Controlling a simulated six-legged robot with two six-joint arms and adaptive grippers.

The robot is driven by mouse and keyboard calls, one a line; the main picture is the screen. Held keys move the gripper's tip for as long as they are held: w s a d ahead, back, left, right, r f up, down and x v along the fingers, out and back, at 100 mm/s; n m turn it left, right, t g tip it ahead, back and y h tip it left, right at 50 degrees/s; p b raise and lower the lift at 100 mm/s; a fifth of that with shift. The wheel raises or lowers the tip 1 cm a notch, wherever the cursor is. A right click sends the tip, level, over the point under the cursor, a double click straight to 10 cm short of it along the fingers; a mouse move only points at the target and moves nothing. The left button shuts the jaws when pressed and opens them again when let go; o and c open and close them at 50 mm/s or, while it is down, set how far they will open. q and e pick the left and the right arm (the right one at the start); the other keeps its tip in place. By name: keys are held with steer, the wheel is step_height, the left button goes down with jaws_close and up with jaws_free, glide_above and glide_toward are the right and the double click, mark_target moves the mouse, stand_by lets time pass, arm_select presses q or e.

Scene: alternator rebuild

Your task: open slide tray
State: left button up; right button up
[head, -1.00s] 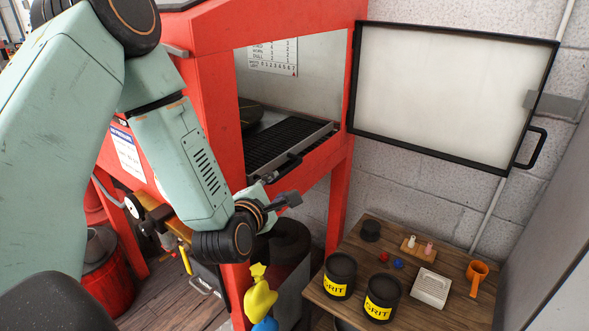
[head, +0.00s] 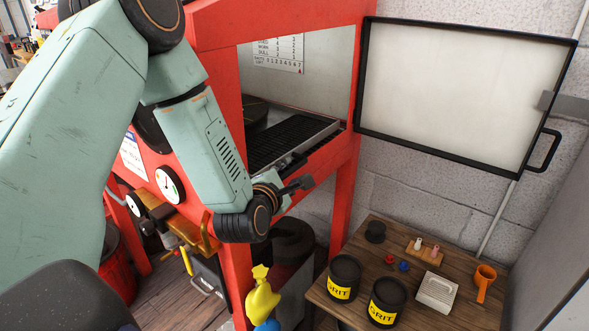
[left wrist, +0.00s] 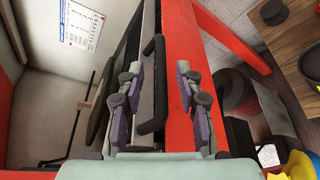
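The slide tray (head: 290,138) is a dark ribbed tray with a light metal rim, inside the red cabinet's opening. Its black bar handle (left wrist: 152,85) shows in the left wrist view, running lengthwise between my fingers. My left gripper (left wrist: 158,100) is open, with purple-padded fingers on either side of the handle and gaps between pads and bar. In the head view my left gripper (head: 298,186) is just in front of the tray's front edge, and my wrist and fingers partly hide the handle. My right gripper is not in view.
The red cabinet (head: 346,185) frames the tray. Its glazed door (head: 455,90) stands open to the right.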

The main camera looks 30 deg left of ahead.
mark_target(291, 172)
arm_select(q)
steer(key=shift+x, duration=2.25)
steer(key=shift+f, duration=0.1)
jaws_close()
